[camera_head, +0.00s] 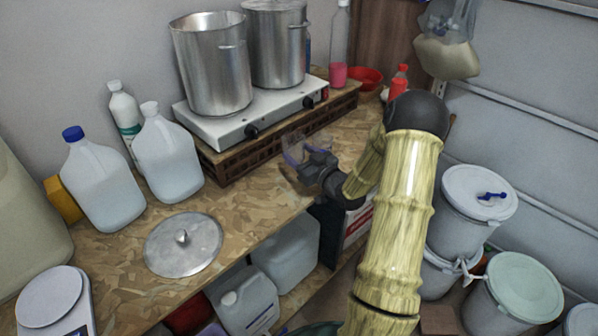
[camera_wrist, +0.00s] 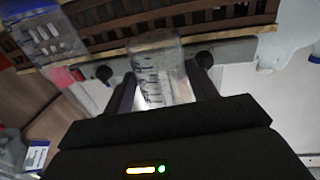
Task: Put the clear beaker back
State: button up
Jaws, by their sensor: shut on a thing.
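The clear beaker (camera_wrist: 158,66) is see-through with dark printed marks and sits between my two fingers in the wrist view. In the head view the beaker (camera_head: 296,146) is faint, with a bluish tint, over the wooden worktop (camera_head: 235,212). My gripper (camera_head: 307,160) is shut on the beaker, in front of the slatted crate under the stove; the gripper also shows in the wrist view (camera_wrist: 162,84). I cannot tell whether the beaker's base touches the worktop.
A white two-burner stove (camera_head: 247,122) with two steel pots stands on the brown crate (camera_head: 219,168). White jugs (camera_head: 168,158) stand left, and a metal lid (camera_head: 183,247) lies on the worktop. A red bowl (camera_head: 364,78) is at the back. Lidded buckets (camera_head: 478,198) stand right.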

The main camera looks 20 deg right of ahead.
jog(key=shift+w+f, duration=0.1)
jog(key=shift+f, duration=1.1)
jog(key=shift+f+p, duration=0.45)
jog(key=shift+f, duration=1.6)
jog(key=shift+f, duration=0.1)
jog(key=o, duration=1)
